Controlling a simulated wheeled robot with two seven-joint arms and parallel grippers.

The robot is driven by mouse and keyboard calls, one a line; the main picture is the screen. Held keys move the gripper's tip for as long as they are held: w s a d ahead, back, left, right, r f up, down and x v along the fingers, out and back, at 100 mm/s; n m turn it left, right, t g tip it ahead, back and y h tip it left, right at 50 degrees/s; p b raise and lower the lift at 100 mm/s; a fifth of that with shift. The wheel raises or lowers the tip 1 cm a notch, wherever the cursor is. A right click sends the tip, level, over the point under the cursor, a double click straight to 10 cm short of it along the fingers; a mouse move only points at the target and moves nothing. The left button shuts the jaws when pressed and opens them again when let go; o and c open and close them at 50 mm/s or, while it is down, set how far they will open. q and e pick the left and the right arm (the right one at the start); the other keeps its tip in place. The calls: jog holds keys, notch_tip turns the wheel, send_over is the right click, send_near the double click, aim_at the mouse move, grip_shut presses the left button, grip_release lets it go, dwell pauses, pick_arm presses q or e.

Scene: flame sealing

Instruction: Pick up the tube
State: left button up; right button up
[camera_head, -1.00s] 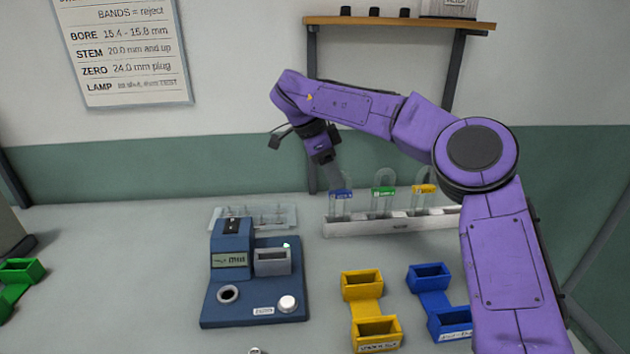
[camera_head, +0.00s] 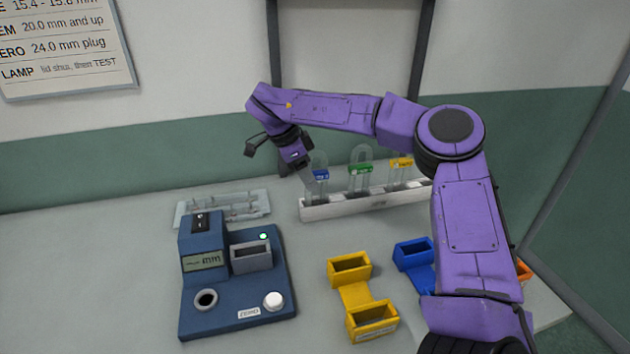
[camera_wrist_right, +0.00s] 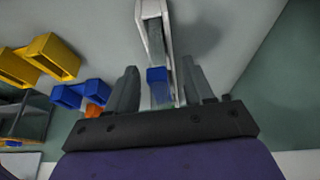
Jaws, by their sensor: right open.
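Several clear tubes stand in a white rack (camera_head: 345,206) at the back of the table. One has a blue band (camera_head: 321,174), one a green band (camera_head: 360,169) and one a yellow band (camera_head: 401,163). My right gripper (camera_head: 308,182) reaches down at the blue-banded tube, at the rack's left end. In the right wrist view the open fingers (camera_wrist_right: 158,82) stand on either side of the blue-banded tube (camera_wrist_right: 157,75), with a gap visible on the right side. Whether a finger touches it on the left, I cannot tell. My left gripper is out of view.
A blue gauge (camera_head: 220,309) with a lit green lamp stands front left of the rack. A clear tray (camera_head: 181,216) lies behind it. A yellow double holder (camera_head: 355,296) and a blue one (camera_head: 413,254) stand in front of the rack. Table left of the gauge is clear.

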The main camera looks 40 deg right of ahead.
jog(key=shift+s, duration=0.25)
jog(key=shift+w, duration=0.1)
grip_shut()
